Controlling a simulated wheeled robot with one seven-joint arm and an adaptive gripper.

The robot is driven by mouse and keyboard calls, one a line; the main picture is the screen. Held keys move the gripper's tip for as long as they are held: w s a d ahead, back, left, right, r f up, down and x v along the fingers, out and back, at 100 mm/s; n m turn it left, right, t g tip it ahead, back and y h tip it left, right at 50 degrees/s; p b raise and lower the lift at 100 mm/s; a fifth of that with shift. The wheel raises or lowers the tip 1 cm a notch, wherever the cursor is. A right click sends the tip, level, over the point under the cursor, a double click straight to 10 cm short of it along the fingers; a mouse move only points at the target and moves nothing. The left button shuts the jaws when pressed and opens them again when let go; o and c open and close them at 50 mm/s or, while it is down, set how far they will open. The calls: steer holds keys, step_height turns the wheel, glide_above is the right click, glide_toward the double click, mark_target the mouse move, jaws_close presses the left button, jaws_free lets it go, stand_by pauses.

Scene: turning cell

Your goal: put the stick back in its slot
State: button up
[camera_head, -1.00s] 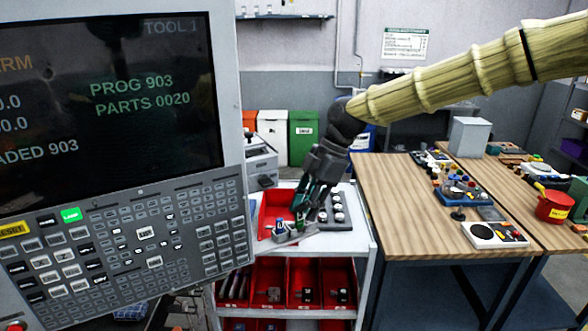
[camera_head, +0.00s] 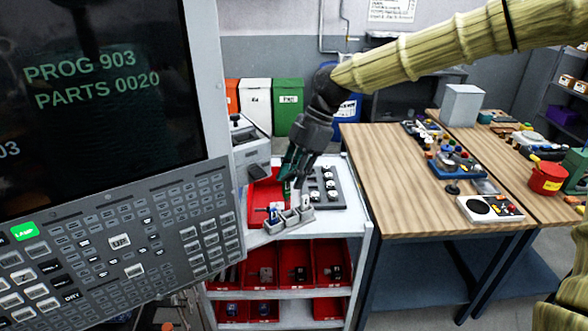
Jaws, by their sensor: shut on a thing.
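My gripper (camera_head: 292,182) hangs over the top of the white cart, its greenish fingers pointing down. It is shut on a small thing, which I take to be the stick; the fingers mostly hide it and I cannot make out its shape. Just below the fingertips is a small grey holder (camera_head: 289,219) with several upright parts, near the cart's front edge. A small blue item (camera_head: 273,213) stands at the holder's left end. I cannot tell whether the held thing touches the holder or is inside a slot.
A red tray (camera_head: 262,192) lies left of the gripper, and a dark rack with pale round pieces (camera_head: 328,188) lies right. The large control panel (camera_head: 120,240) fills the left. A wooden table (camera_head: 385,170) stands right of the cart. Red bins (camera_head: 299,262) fill the shelf below.

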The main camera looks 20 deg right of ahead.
steer(key=shift+d+f, duration=0.1)
steer(key=shift+f, duration=0.15)
steer(key=f, duration=0.1)
steer(key=f+b, duration=0.1)
steer(key=f, duration=0.1)
steer(key=shift+s+f, duration=0.3)
steer(key=shift+s, duration=0.1)
steer(key=shift+w+f+b, duration=0.15)
steer(key=shift+f+b, duration=0.15)
steer(key=shift+f, duration=0.75)
steer(key=shift+f, duration=0.35)
stand_by(0.3)
